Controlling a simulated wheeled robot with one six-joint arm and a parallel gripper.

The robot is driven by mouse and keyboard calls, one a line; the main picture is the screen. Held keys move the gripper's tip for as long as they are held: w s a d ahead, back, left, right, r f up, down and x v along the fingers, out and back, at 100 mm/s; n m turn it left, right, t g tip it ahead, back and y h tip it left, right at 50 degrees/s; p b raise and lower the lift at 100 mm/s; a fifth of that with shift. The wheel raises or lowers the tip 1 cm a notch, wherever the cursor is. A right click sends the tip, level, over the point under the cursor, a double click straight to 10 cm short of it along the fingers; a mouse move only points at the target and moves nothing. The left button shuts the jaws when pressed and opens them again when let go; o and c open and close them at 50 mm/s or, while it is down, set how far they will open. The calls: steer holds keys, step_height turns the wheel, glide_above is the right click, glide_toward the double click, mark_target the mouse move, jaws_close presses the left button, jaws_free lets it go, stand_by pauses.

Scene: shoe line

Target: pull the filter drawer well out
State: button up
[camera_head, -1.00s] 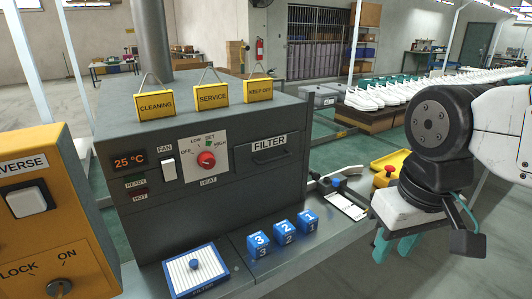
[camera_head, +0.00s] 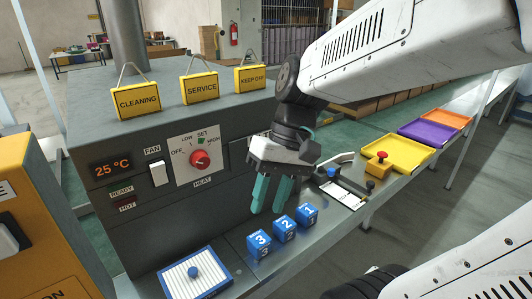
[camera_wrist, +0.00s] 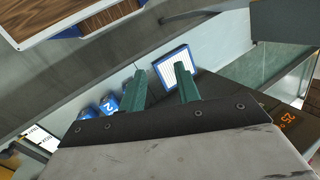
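The filter drawer (camera_head: 237,153) is in the dark front of the machine, right of the heat dial. Only its left edge shows; my gripper and wrist hide its label and handle. It looks shut, as far as I can see. My gripper (camera_head: 270,207) hangs in front of the drawer with its green fingers pointing down, above the numbered blocks. In the wrist view the two fingers (camera_wrist: 160,74) stand apart with nothing between them. I do not make out the drawer in the wrist view.
Blue numbered blocks (camera_head: 285,229) stand on the ledge below my gripper. A white ribbed filter in a blue frame (camera_head: 194,273) lies to their left. Three yellow signs (camera_head: 199,88) stand on the machine top.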

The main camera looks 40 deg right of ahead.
steer(key=w+d+f+m+t+y, duration=0.2)
steer(key=w+d+m+t+y, duration=0.15)
steer(key=w+d+y, duration=0.65)
steer(key=w+d+f+m+t+h, duration=0.1)
steer(key=w+d+f+m+t, duration=0.1)
steer(key=w+d+t, duration=0.35)
steer(key=w+d+f+m+t+h, duration=0.1)
steer(key=w+d+f+m+t, duration=0.15)
steer(key=d, duration=0.55)
steer(key=x, duration=0.7)
steer(key=shift+s+a, duration=0.15)
steer(key=shift+a, duration=0.2)
jaws_close()
